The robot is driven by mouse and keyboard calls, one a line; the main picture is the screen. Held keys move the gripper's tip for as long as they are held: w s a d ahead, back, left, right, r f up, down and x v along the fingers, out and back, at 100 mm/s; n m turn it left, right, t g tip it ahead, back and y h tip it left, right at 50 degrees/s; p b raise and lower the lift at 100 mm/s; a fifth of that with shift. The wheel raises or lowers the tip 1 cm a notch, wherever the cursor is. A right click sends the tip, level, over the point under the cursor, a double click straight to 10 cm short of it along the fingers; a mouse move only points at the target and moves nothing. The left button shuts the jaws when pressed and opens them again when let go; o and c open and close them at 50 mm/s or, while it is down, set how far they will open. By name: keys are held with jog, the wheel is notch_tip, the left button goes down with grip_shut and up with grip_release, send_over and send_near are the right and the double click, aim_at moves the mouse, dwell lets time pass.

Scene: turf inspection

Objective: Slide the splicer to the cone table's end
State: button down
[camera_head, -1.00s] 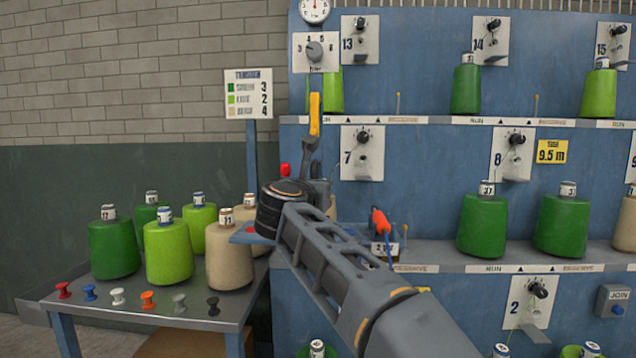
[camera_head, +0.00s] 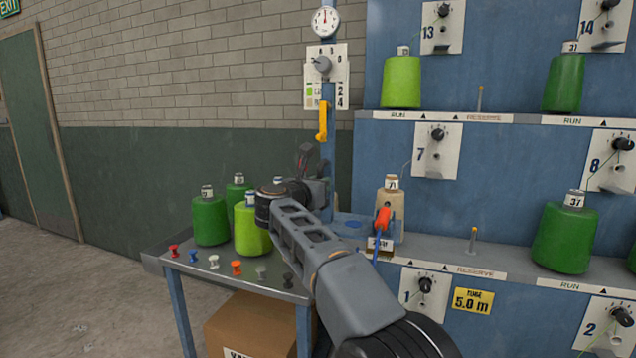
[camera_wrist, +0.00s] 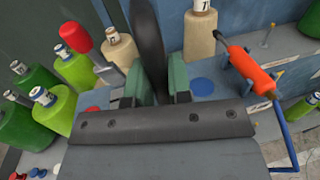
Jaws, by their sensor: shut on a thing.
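My gripper (camera_wrist: 153,92) is shut on a dark upright handle (camera_wrist: 148,40), which I take to be the splicer's; its body is mostly hidden behind my gripper. In the head view, the dark top (camera_head: 306,160) rises beside my wrist, at the right end of the cone table (camera_head: 160,262). A red-knobbed lever (camera_wrist: 77,37) stands left of the handle.
An orange-handled tool (camera_head: 383,220) with a blue rod stands right of the blue disc. A tan cone (camera_head: 390,203) is behind it. Green cones (camera_head: 210,222) and coloured pegs (camera_head: 236,267) crowd the cone table. A cardboard box (camera_head: 250,325) is underneath. Floor at left is clear.

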jog(key=c, duration=1.1)
grip_release()
jog(key=shift+w, duration=0.1)
jog(key=shift+a, duration=0.1)
jog(key=b+v, duration=0.1)
jog(key=v, duration=1.2)
jog(key=shift+s+a, duration=0.2)
jog(key=shift+s, duration=0.15)
